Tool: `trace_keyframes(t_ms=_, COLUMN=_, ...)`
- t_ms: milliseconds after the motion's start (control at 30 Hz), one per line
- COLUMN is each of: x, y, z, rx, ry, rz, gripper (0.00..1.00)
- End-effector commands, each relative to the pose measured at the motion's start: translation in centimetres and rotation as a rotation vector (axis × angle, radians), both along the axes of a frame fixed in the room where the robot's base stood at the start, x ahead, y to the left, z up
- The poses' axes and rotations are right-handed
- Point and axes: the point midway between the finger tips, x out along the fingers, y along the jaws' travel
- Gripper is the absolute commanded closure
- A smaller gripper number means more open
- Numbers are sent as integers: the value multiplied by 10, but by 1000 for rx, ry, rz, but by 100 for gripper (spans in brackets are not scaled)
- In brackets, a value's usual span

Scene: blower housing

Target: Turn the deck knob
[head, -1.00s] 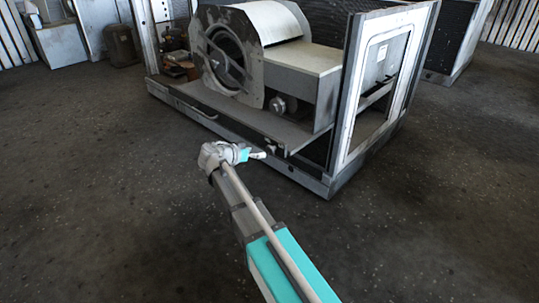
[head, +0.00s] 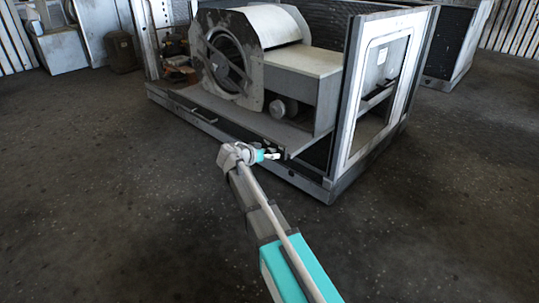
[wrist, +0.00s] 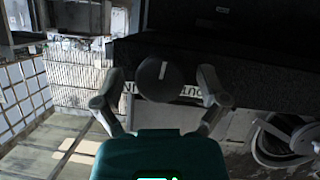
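The deck knob (wrist: 158,78) is a dark round knob with a white pointer line, seen near the middle of the wrist view. My gripper (wrist: 160,90) is open, with one finger to the left of the knob and one to the right. Gaps show between the fingers and the knob, so neither appears to touch it in this view. A pale label strip (wrist: 188,91) with dark letters is partly hidden behind the knob. In the head view my gripper (head: 271,156) is at the front edge of the deck (head: 285,138), and the knob cannot be made out there.
The blower housing (head: 250,52) stands on the deck inside a metal frame. A framed panel (head: 378,85) rises at the right. A bar handle (head: 200,116) is on the front edge to the left. The floor (head: 120,200) in front is clear.

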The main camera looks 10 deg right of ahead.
Motion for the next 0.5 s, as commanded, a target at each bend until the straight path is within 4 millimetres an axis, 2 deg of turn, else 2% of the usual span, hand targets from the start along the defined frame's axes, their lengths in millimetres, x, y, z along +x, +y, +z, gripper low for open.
trace_keyframes(t_ms=33, x=0, y=0, z=0, rx=0, ry=0, rz=0, gripper=19)
trace_keyframes(t_ms=67, x=0, y=0, z=0, rx=0, ry=0, rz=0, gripper=24)
trace_keyframes(t_ms=400, x=0, y=0, z=0, rx=0, ry=0, rz=0, gripper=88)
trace_keyframes(t_ms=500, x=0, y=0, z=0, rx=-1, ry=2, rz=0, gripper=90)
